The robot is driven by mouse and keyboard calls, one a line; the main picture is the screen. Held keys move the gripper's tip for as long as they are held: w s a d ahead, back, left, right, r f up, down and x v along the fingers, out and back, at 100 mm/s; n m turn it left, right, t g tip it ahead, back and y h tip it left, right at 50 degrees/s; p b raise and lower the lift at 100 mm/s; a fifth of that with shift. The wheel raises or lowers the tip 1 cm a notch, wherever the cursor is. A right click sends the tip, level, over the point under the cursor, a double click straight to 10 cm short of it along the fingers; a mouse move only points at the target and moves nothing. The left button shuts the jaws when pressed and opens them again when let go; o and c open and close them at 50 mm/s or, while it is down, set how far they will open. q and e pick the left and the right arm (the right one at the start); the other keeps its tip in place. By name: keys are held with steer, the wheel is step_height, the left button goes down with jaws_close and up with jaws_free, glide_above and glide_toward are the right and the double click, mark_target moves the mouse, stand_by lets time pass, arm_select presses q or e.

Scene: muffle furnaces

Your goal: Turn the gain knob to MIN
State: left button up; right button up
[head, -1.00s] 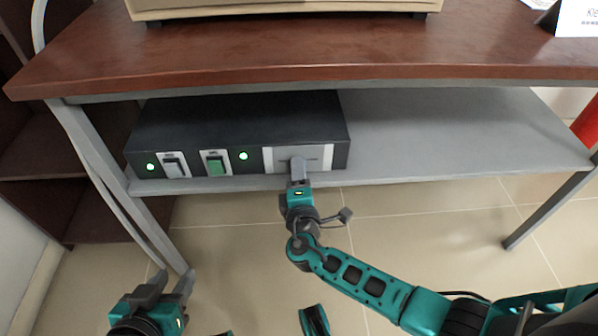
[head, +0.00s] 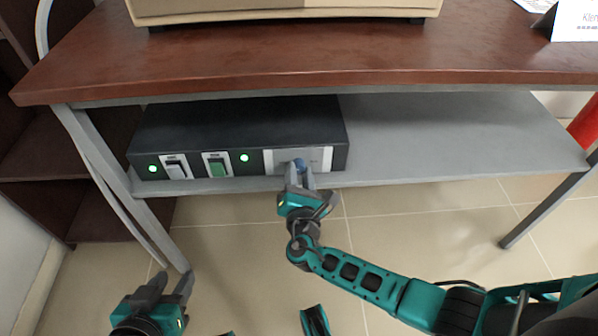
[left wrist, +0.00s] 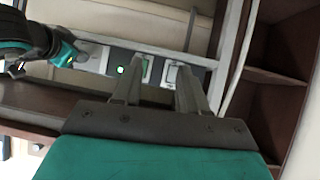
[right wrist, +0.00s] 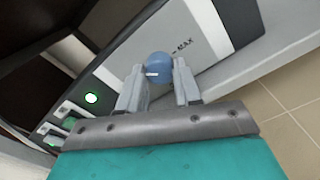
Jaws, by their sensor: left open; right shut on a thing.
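The gain knob (head: 299,163) is small, round and blue. It sits on the silver panel (head: 325,157) at the right end of the black control box's front (head: 240,120). In the right wrist view the knob (right wrist: 159,66) lies between my right fingertips (right wrist: 159,84), with a short white mark on its face and a "MAX" label on the panel beside it. My right gripper (head: 299,178) is shut on the knob. The MIN label cannot be made out. My left gripper (head: 170,287) is open and empty, low at the left, away from the box.
The box stands on a grey shelf (head: 440,135) under a brown tabletop (head: 300,60). A light switch (head: 176,167) and a green switch (head: 217,166) with lit green lamps are left of the panel. The shelf's right side is clear. A table leg (head: 120,190) stands at left.

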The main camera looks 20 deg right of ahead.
steer(key=n+p, duration=0.1)
steer(key=n, duration=0.2)
steer(key=shift+w+r+n, duration=0.1)
steer(key=shift+r+n, duration=0.05)
steer(key=shift+n, duration=0.25)
steer(key=n+p, duration=0.1)
steer(key=n, duration=0.1)
steer(key=shift+n, duration=0.4)
arm_select(q)
steer(key=shift+a+r, duration=0.35)
steer(key=shift+r, duration=0.45)
arm_select(e)
steer(key=shift+n, duration=0.6)
arm_select(q)
steer(key=shift+s, duration=0.1)
steer(key=shift+f, duration=0.1)
arm_select(e)
steer(key=o, duration=1)
steer(key=shift+o, duration=0.2)
steer(key=shift+f, duration=0.2)
